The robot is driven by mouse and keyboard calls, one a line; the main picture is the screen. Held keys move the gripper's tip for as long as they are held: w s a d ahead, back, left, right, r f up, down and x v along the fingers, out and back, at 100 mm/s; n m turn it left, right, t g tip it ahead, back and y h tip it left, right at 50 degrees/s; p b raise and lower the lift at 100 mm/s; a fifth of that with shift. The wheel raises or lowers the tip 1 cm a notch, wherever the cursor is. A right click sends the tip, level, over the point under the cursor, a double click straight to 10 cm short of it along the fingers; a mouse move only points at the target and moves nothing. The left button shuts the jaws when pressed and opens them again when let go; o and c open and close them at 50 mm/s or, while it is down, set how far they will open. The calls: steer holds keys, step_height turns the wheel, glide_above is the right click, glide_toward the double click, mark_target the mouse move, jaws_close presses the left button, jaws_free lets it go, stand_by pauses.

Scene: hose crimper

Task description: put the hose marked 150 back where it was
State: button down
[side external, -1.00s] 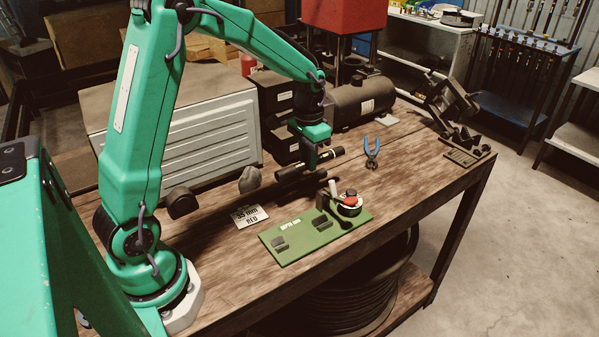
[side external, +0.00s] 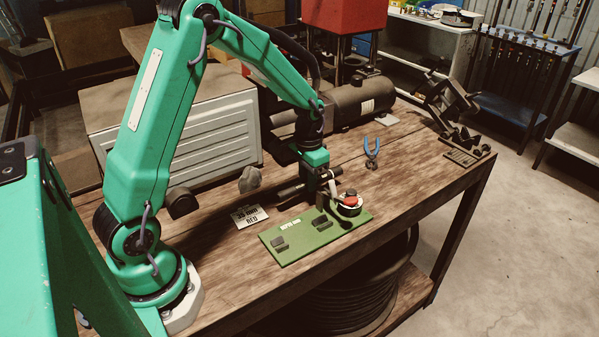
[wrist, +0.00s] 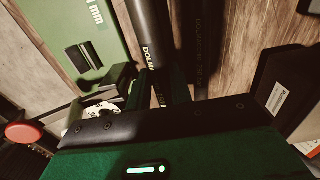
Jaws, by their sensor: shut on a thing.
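A black hose (side external: 289,191) lies roughly level in my gripper (side external: 322,184), low over the bench behind the green board. In the wrist view the hose (wrist: 150,35) runs up between the fingers, with pale lettering that starts "DOLMA". My gripper is shut on the hose. I cannot tell whether the hose touches the bench. Beside it in the wrist view is a second dark strip (wrist: 201,50) with faint lettering; I cannot tell if it is another hose.
The green board (side external: 292,250) with black blocks lies in front of my gripper. A red-topped round part (side external: 349,203) stands close to its right. A card (side external: 250,216) reads "35 mm RED".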

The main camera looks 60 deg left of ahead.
steer(key=shift+f, duration=1.85)
steer(key=shift+f, duration=0.15)
steer(key=c, duration=1.3)
jaws_free()
steer(key=shift+o, duration=0.2)
step_height(320, 180, up, 12)
steer(key=shift+r, duration=0.2)
